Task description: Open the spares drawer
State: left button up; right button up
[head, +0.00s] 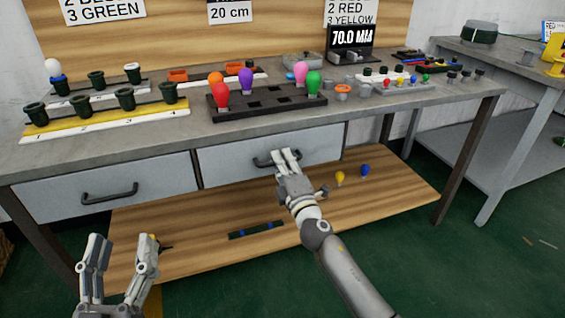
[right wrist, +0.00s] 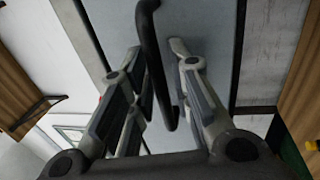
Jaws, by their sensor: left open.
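Two grey drawers sit under the workbench, a left one (head: 60,192) and a middle one (head: 225,163); both look closed, and I see no label telling which holds spares. The left one has a dark bar handle (head: 110,193). My right gripper (head: 287,156) is at the middle drawer's handle (head: 262,161) and hides part of it. In the right wrist view the dark handle (right wrist: 152,45) passes between the fingers of my right gripper (right wrist: 165,75), with a gap on its right side. My left gripper (head: 122,240) is open and empty, low at the left, away from both drawers.
The bench top (head: 330,122) carries a dark tray (head: 270,110) of coloured bulbs, socket racks and a display (head: 352,38). A wooden lower shelf (head: 200,245) holds a yellow bulb (head: 340,177), a blue bulb (head: 365,170) and a dark strip (head: 256,230). A second table (head: 525,70) stands at right.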

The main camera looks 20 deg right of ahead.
jog(key=shift+w, duration=0.1)
grip_shut()
pick_arm(q)
jog(key=shift+s, duration=0.1)
dwell(0.3)
